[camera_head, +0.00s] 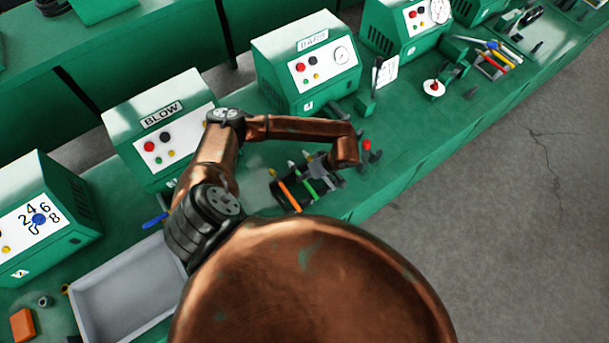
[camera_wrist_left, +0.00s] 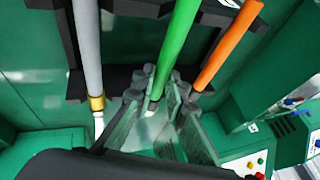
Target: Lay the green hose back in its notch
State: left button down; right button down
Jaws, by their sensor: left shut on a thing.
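My left gripper (camera_head: 322,178) is at the dark hose rack (camera_head: 283,203) on the green bench. In the left wrist view its fingers (camera_wrist_left: 163,108) are closed around the lower end of the green hose (camera_wrist_left: 178,42). The green hose also shows in the head view (camera_head: 309,188). It runs between the orange hose (camera_wrist_left: 229,46) and the grey hose with a brass collar (camera_wrist_left: 88,45). The black rack (camera_wrist_left: 125,75) shows behind the hoses. Whether the green hose sits in its notch or above it, I cannot tell. My right gripper is not in view.
Green machines labelled BLOW (camera_head: 160,125) and BARS (camera_head: 305,65) stand behind the rack. A grey tray (camera_head: 130,290) lies to the left, with a blue item (camera_head: 155,221) near it. A red-topped part (camera_head: 367,146) is just right of the gripper.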

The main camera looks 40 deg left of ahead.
pick_arm(q)
jog(key=shift+f, duration=0.35)
jog(key=c, duration=1.8)
grip_release()
jog(key=shift+c, duration=0.2)
jog(key=v, duration=1.2)
jog(key=shift+d, duration=0.1)
